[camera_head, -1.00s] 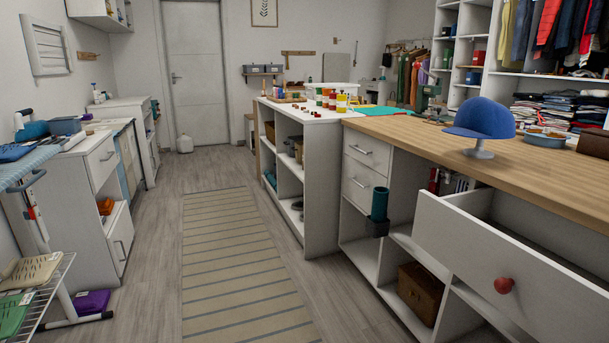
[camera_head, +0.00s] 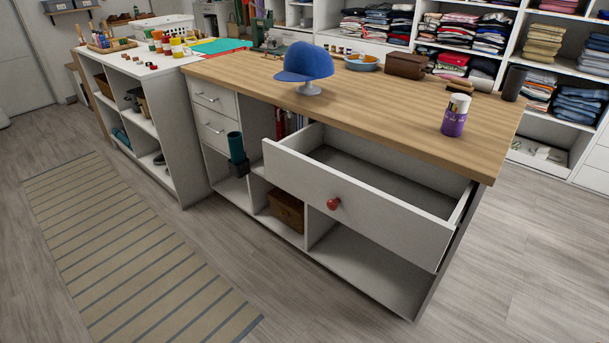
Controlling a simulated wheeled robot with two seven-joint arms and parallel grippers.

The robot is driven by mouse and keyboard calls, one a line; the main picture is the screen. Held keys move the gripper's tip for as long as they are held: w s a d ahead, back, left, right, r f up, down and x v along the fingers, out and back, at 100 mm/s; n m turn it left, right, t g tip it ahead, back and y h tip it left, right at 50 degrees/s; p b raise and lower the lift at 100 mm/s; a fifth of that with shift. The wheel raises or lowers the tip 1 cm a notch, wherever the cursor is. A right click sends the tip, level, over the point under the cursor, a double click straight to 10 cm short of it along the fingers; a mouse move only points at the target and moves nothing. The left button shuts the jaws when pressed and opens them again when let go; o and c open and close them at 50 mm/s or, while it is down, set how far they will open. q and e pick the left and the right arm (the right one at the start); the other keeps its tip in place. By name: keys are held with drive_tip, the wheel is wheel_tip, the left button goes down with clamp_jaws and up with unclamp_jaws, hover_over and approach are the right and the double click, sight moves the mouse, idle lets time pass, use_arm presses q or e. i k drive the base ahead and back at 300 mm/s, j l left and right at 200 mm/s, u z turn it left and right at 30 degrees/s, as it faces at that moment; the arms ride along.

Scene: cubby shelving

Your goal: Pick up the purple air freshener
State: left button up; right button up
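A purple can-like item with a white top (camera_head: 455,115), which looks like the purple air freshener, stands upright near the right front part of the wooden countertop (camera_head: 400,95). Its label is too small to read. Neither of my grippers shows in the head view.
An open, seemingly empty drawer (camera_head: 350,200) with a red knob juts out below the counter. A blue cap (camera_head: 304,65) on a stand, a brown case (camera_head: 405,65) and a dark cylinder (camera_head: 514,83) are on the countertop. Floor by the striped rug (camera_head: 130,250) is clear.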

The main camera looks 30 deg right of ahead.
sight(453, 123)
drive_tip(key=j+z, duration=0.1)
drive_tip(key=z, duration=1.75)
drive_tip(key=k+l, duration=0.05)
drive_tip(key=l, duration=0.05)
